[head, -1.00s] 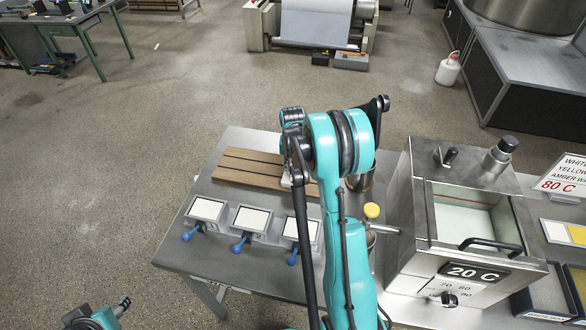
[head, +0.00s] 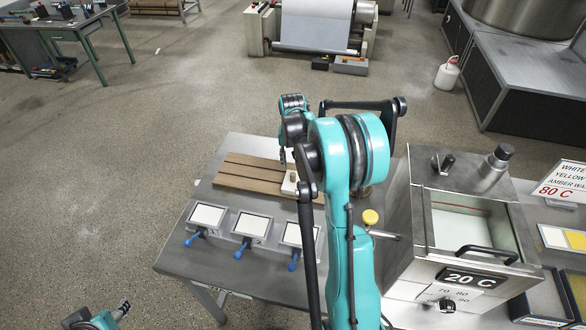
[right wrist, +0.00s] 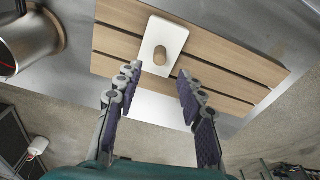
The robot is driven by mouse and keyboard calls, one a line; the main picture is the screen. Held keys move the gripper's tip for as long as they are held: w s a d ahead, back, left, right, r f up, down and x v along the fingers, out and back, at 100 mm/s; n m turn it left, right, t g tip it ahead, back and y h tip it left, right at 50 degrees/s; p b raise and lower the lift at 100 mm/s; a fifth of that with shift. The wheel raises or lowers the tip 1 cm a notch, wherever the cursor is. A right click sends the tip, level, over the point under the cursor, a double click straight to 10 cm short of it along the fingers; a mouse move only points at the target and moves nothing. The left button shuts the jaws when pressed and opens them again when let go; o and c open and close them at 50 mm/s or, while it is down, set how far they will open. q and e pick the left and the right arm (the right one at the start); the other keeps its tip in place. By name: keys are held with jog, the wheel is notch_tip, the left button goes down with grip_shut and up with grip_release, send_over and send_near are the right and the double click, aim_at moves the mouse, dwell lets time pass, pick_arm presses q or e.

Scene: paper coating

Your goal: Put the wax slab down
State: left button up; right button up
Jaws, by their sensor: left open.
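The white wax slab (head: 290,183) lies on the slatted wooden board (head: 236,178), partly hidden behind my right arm in the head view. In the right wrist view the slab (right wrist: 172,32) lies flat across the slats, with a tan oval in its middle; I cannot tell whether this is a hole or a knob. My right gripper (right wrist: 157,75) is open and empty, its fingers apart on the near side of the slab. My left gripper (head: 123,308) is open and empty at the lower left of the head view, away from the table.
Several small framed trays with blue handles, such as this one (head: 207,217), stand in front of the board. A steel bath marked 20 C (head: 466,277) stands right of my arm. A metal cylinder (right wrist: 28,40) is near the board.

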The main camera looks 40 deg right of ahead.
jog(key=s+a+r+n+t, duration=0.1)
jog(key=s+a+r+n, duration=0.1)
jog(key=s+a+r, duration=0.35)
jog(key=s+a+r+n+t, duration=0.2)
jog(key=s+a+r, duration=0.1)
jog(key=a+r, duration=0.55)
jog(key=s+a+f+n+t, duration=0.2)
jog(key=s+a+n+t, duration=0.1)
jog(key=s+a, duration=0.8)
jog(key=shift+s+a+f+n+y, duration=0.15)
jog(key=shift+s+a+n+y, duration=0.2)
jog(key=shift+n, duration=0.25)
